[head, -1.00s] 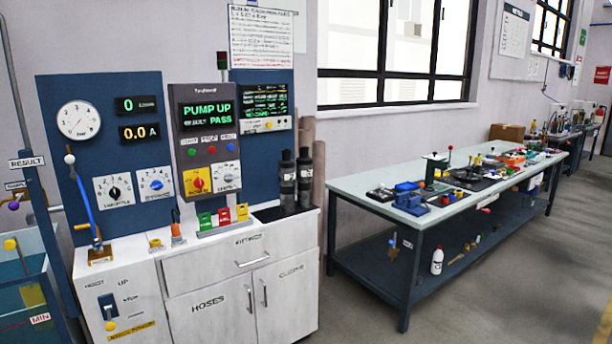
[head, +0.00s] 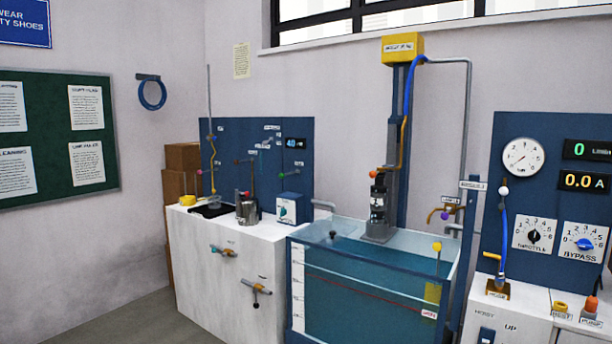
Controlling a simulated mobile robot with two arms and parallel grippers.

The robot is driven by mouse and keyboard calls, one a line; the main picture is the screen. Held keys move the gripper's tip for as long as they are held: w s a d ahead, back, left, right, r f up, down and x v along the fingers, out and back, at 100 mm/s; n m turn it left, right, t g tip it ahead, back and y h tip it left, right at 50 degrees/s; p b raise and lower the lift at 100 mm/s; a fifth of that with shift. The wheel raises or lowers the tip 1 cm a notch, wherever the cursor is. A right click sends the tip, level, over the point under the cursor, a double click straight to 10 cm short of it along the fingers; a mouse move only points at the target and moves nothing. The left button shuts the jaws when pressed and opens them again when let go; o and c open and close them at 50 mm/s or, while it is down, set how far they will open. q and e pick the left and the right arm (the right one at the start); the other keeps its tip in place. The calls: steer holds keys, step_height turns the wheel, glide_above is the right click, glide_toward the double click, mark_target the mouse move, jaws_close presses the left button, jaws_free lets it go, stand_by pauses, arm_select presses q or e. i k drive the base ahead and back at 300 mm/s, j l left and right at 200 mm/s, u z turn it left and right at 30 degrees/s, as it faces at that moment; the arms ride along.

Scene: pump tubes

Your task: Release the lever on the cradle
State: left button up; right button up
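A black and grey pump-like unit (head: 377,205) stands upright above the back of the water tank, on a grey carrier (head: 379,233) that looks like the cradle. A small orange-red knob (head: 373,174) shows at its top left; I cannot tell whether it is the cradle's lever. A dark column (head: 398,120) with a yellow head (head: 402,48) rises behind, and a blue hose (head: 411,85) runs down it. Neither of my grippers is in view.
The glass-walled water tank (head: 368,278) stands between a white bench (head: 215,262) on the left and a white cabinet (head: 535,322) with a gauge panel (head: 545,215) on the right. Grey floor (head: 120,322) is clear at the lower left.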

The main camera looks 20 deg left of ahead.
mark_target(380, 172)
steer(key=i+j+z, duration=0.15)
steer(key=z, duration=0.4)
steer(key=i+j+z, duration=0.15)
steer(key=j, duration=0.2)
steer(key=i+j+z, duration=0.1)
steer(key=i+j, duration=0.15)
steer(key=i+j+z, duration=0.15)
steer(key=j, duration=0.35)
steer(key=i+j+z, duration=0.15)
steer(key=j, duration=0.2)
steer(key=i+j+z, duration=0.1)
steer(key=j, duration=0.35)
steer(key=i+j+z, duration=0.15)
steer(key=j, duration=0.25)
steer(key=i+j, duration=0.1)
steer(key=j, duration=0.35)
steer(key=i+j, duration=0.1)
steer(key=j, duration=0.35)
steer(key=i+j, duration=0.1)
steer(key=j, duration=0.3)
steer(key=i+j, duration=0.1)
steer(key=j, duration=0.35)
steer(key=i+j, duration=0.1)
steer(key=j, duration=0.35)
steer(key=i+j, duration=0.15)
steer(key=j, duration=0.3)
steer(key=z, duration=0.05)
